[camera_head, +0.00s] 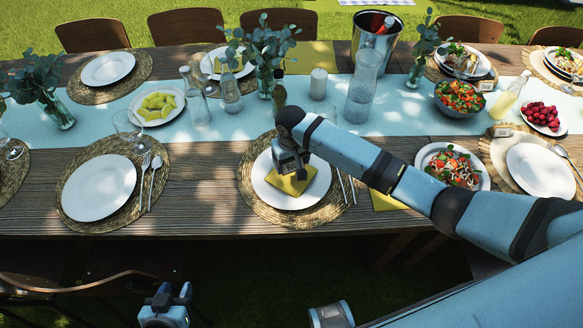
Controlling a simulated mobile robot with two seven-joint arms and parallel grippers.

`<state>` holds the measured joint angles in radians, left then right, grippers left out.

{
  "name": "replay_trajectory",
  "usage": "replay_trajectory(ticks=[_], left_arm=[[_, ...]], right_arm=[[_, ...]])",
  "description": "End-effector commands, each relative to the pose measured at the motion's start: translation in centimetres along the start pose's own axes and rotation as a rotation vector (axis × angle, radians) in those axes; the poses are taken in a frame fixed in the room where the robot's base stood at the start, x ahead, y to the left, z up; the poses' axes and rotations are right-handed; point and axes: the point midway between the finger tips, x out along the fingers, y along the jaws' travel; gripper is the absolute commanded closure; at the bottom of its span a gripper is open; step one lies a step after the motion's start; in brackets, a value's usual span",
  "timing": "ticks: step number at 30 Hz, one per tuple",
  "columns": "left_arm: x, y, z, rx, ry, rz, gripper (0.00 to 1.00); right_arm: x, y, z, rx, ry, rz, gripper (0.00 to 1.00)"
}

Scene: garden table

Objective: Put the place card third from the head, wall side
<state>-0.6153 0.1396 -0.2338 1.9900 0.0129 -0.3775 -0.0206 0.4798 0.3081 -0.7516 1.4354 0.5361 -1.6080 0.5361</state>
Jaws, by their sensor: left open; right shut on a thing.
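My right gripper (300,174) reaches in from the right, low over a white plate (262,183) at the near side of the table. It is shut on what looks like a small place card, mostly hidden by the fingers. A folded yellow napkin (291,193) lies on that plate, just below the fingertips. I cannot tell whether the held card touches the napkin. Other small cards stand at the right, one near side (500,130) and one far side (486,86). My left gripper (166,300) is open and empty, low in front of the table.
A near-side plate (98,188) with cutlery lies to the left. A glass carafe (364,88), a candle (318,84) and a leafy vase (264,78) stand behind my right gripper. Chairs line the far side.

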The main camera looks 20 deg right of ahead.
Motion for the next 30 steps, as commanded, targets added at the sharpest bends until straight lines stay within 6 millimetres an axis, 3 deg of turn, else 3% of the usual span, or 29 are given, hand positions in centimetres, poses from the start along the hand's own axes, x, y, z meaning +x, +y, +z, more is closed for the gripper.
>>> replay_trajectory(ticks=[6, 18, 19, 21, 30], left_arm=[[0.1, 0.0, 0.2, 0.0, 0.0, 0.0, 0.57], [0.0, 0.0, -0.3, 0.0, 0.007, 0.001, 0.57], [0.0, 0.0, -0.3, 0.0, 0.008, 0.001, 0.57], [0.0, 0.1, -0.3, 0.0, 0.008, 0.001, 0.57], [0.1, 0.1, -0.2, 0.0, 0.007, 0.001, 0.57]], right_arm=[[3.3, 0.0, 0.1, -0.001, -0.003, 0.0, 0.49], [3.9, 0.0, 0.1, 0.0, -0.002, 0.0, 0.49], [3.9, 0.0, 0.1, 0.0, -0.001, 0.0, 0.19], [3.8, 0.0, 0.1, 0.0, -0.001, 0.0, 0.03], [3.7, 0.0, 0.0, 0.0, 0.0, 0.0, 0.01]])
